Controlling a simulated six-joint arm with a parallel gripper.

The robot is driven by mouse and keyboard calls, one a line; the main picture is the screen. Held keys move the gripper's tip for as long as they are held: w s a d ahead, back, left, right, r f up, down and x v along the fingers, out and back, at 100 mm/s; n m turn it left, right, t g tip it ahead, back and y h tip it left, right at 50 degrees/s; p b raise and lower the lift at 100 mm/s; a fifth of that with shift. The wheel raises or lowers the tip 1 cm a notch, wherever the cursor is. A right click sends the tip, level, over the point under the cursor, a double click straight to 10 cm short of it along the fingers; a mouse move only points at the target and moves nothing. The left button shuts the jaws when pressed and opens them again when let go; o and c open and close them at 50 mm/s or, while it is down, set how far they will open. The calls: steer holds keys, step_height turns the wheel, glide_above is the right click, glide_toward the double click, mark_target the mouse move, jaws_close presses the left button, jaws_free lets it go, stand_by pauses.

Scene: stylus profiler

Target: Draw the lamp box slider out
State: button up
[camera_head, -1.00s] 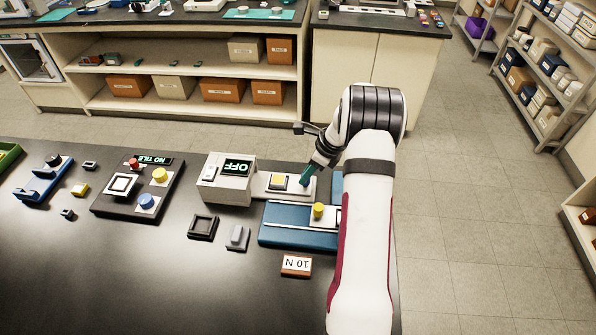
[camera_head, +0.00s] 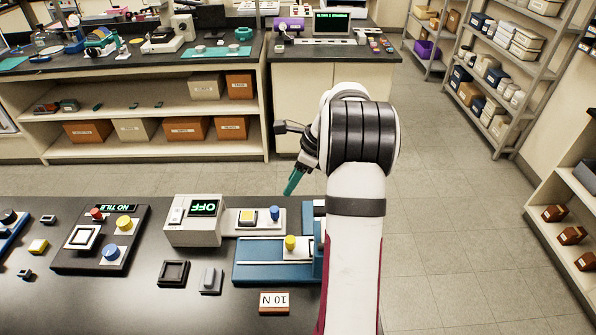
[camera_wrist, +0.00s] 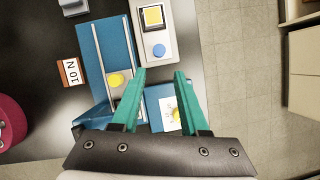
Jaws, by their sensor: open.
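The lamp box (camera_head: 193,228) is a white box with a display reading OFF, on the dark bench in the head view. Its pale slider (camera_head: 262,228) sticks out from the box's right side, carrying a square yellow tile (camera_head: 247,216) and a round blue knob (camera_head: 274,213). In the wrist view the slider (camera_wrist: 163,29) lies at the top, its blue knob (camera_wrist: 158,50) ahead of my gripper. My gripper (camera_wrist: 158,72) has two green fingers spread apart with nothing between them. In the head view my gripper (camera_head: 291,186) hangs apart from the knob, up and right of it.
A blue device (camera_head: 255,270) with a yellow knob (camera_head: 290,242) stands close in front of the slider. A 10 N card (camera_head: 274,302), a dark square tray (camera_head: 173,273) and a grey block (camera_head: 210,281) lie nearby. A NO TILE panel (camera_head: 75,265) stands at left.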

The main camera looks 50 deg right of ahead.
steer(key=v, duration=0.4)
steer(key=shift+s+r, duration=0.1)
stand_by(0.3)
steer(key=s+a+r+n+g, duration=0.1)
steer(key=s+a+r+n, duration=0.1)
steer(key=a+n, duration=0.5)
steer(key=s+a+r+n+g, duration=0.1)
steer(key=s+a+r+n, duration=0.15)
steer(key=a, duration=0.75)
steer(key=s+a+r+n, duration=0.1)
steer(key=s+a+n, duration=0.25)
steer(key=a, duration=0.55)
steer(key=s+a+f+n+g, duration=0.1)
steer(key=s+a+n, duration=0.3)
steer(key=s, duration=0.3)
steer(key=s+a+f+n+g, duration=0.1)
steer(key=s+a+f+n, duration=0.1)
steer(key=s+a+n, duration=0.2)
steer(key=s+n, duration=0.3)
steer(key=shift+s+a+f+n, duration=0.15)
steer(key=shift+s+a+n, duration=0.15)
steer(key=shift+a, duration=0.1)
